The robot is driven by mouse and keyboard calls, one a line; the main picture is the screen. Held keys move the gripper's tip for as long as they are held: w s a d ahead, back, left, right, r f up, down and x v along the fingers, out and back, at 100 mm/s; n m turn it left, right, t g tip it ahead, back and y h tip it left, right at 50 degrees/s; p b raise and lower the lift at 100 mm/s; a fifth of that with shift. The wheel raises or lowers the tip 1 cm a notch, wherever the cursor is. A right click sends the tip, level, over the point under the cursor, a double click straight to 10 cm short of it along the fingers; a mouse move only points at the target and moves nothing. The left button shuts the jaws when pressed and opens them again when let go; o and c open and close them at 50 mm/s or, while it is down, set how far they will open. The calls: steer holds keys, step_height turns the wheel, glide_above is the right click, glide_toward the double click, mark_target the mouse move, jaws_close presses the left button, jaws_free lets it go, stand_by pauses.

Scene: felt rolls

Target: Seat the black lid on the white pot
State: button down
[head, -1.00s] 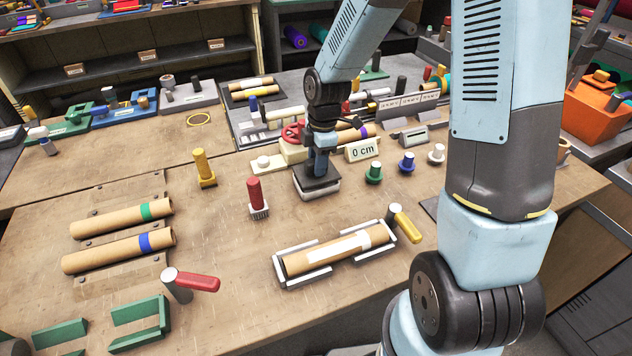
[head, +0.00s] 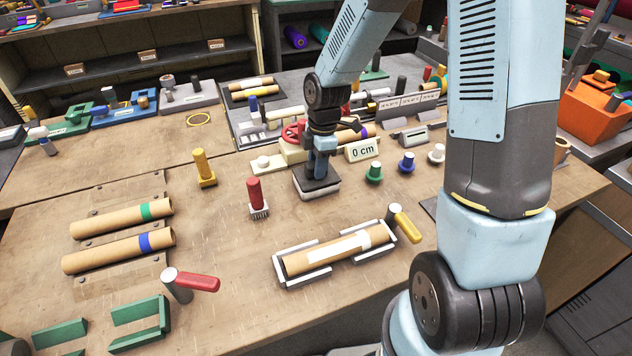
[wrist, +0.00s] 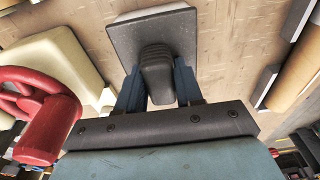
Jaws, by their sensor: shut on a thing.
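The black lid (head: 305,181) is a flat square plate with a ribbed knob. It also shows in the wrist view (wrist: 122,36). My gripper (head: 319,169) points down in the middle of the bench, and its blue fingers are shut on the lid's knob (wrist: 157,72). The white pot (head: 320,194) is directly below the lid, with only a low white band visible. The lid looks level and about in line with the pot. I cannot tell whether a thin gap is left between them. The pot's inside is hidden.
A red-handled brush (head: 256,198) stands to the left. A cardboard roll in a cradle (head: 335,250) lies in front. Small coloured knobs (head: 374,171) stand to the right.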

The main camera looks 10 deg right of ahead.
steer(key=shift+f, duration=0.35)
stand_by(0.3)
steer(key=c, duration=0.7)
jaws_free()
steer(key=shift+o, duration=0.2)
steer(key=shift+r, duration=0.1)
step_height(320, 180, up, 14)
steer(key=d, duration=0.1)
steer(key=shift+w+d+f, duration=0.2)
steer(key=shift+w+f, duration=0.05)
